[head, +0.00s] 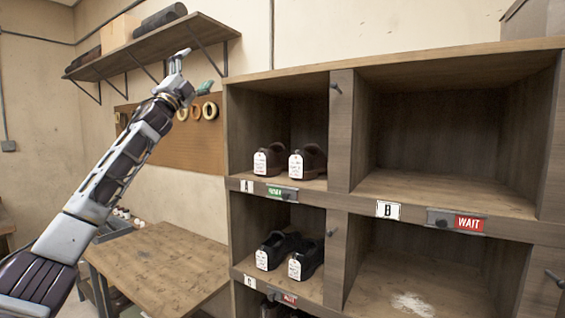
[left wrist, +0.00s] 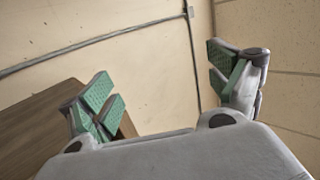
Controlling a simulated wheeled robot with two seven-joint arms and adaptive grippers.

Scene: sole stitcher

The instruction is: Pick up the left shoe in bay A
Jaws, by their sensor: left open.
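The left shoe (head: 267,160) in bay A is dark brown with a white tag on its heel. It stands on the bay floor beside its matching right shoe (head: 307,162), heels toward me. My left gripper (head: 190,72) is raised in front of the wall shelf, up and to the left of bay A, and clear of the shoes. In the left wrist view its green-padded fingers (left wrist: 165,85) are spread apart with nothing between them. That view shows only walls and a wooden surface, no shoes. My right gripper is not in view.
The wooden cubby rack (head: 341,140) has bay A marked with a green sign (head: 281,193). Bay B is empty, with a red WAIT sign (head: 469,223). Black shoes (head: 276,248) stand below bay A. A wall shelf (head: 152,47) and a wooden table (head: 160,265) are at left.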

